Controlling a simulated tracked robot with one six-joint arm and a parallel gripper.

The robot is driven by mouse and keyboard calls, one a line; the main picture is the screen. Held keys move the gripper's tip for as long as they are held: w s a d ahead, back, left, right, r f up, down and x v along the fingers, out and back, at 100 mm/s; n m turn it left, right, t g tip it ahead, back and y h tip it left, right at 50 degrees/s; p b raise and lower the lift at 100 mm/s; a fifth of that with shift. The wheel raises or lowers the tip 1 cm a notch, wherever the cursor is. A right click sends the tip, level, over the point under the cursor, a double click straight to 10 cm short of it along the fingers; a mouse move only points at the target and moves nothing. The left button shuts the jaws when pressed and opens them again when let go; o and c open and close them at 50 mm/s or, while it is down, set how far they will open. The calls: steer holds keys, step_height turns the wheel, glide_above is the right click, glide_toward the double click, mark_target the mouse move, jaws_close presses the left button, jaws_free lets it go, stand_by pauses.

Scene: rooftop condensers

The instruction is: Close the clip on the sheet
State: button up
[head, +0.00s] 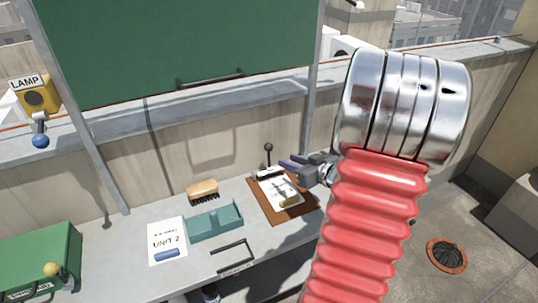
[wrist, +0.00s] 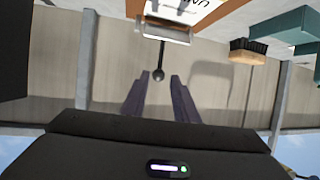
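The brown clipboard (head: 306,211) lies on the grey bench in the head view, with a white sheet (head: 270,191) on it. A metal clip (head: 270,173) sits at the sheet's far edge, and its lever with a dark ball knob (head: 268,147) stands up. My gripper (head: 284,163) is just right of the lever, its two purple fingers apart and empty. In the wrist view the clip (wrist: 165,32) is at the top, and the knob (wrist: 158,75) shows in line with the gap between my fingertips (wrist: 157,84). I cannot tell whether the knob is touched.
Left of the clipboard are a teal tray (head: 214,224), a brush (head: 203,190) and a "UNIT 2" sheet (head: 166,231) with a blue item. A black handle (head: 233,256) is at the bench front. A green box (head: 40,258) stands far left. A wall rises behind.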

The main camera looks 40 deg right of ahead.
mark_target(269, 166)
steer(key=x, duration=1.3)
steer(key=shift+w, duration=0.15)
steer(key=shift+c, duration=0.2)
jaws_close()
stand_by(1.0)
